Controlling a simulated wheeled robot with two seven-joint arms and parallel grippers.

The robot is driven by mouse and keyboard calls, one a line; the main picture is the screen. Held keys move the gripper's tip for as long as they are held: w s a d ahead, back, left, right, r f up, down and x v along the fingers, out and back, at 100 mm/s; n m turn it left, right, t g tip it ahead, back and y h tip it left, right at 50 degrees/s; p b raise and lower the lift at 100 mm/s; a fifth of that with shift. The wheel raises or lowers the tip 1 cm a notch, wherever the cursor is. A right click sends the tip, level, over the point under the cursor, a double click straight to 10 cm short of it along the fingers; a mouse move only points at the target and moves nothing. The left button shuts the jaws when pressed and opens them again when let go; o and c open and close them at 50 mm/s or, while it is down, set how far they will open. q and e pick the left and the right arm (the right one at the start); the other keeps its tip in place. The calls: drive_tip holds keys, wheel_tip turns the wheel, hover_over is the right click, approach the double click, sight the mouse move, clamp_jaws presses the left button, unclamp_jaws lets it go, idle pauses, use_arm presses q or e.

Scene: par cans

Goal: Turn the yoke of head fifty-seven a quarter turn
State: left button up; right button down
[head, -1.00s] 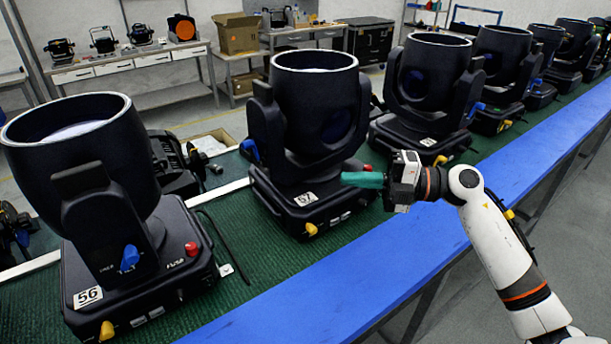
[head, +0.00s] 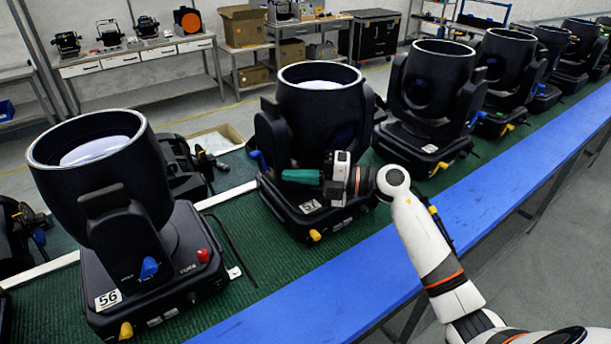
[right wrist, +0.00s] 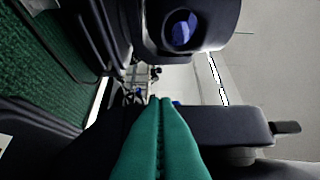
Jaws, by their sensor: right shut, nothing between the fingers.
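Head fifty-seven (head: 318,115) is a black moving head with a round barrel held in a yoke, standing on a base with the label 57 (head: 311,206). A blue lever (head: 258,159) shows on the left yoke arm. My right gripper (head: 284,175) is shut and empty, its teal fingers pointing left in front of the yoke, above the base. In the right wrist view the shut fingers (right wrist: 162,108) point in beside the dark yoke arm (right wrist: 225,130), with the barrel (right wrist: 187,28) above. I cannot tell whether they touch it. My left gripper is not in view.
Head 56 (head: 95,180) stands close at the left on the green mat (head: 250,270). Several more heads stand in a row to the right. A black cable (head: 232,245) lies between heads 56 and 57. The blue table edge (head: 400,270) is clear.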

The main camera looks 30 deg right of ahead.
idle(0.3)
drive_tip(key=shift+w+a, duration=0.3)
drive_tip(key=shift+w, duration=0.3)
drive_tip(key=shift+d, duration=0.1)
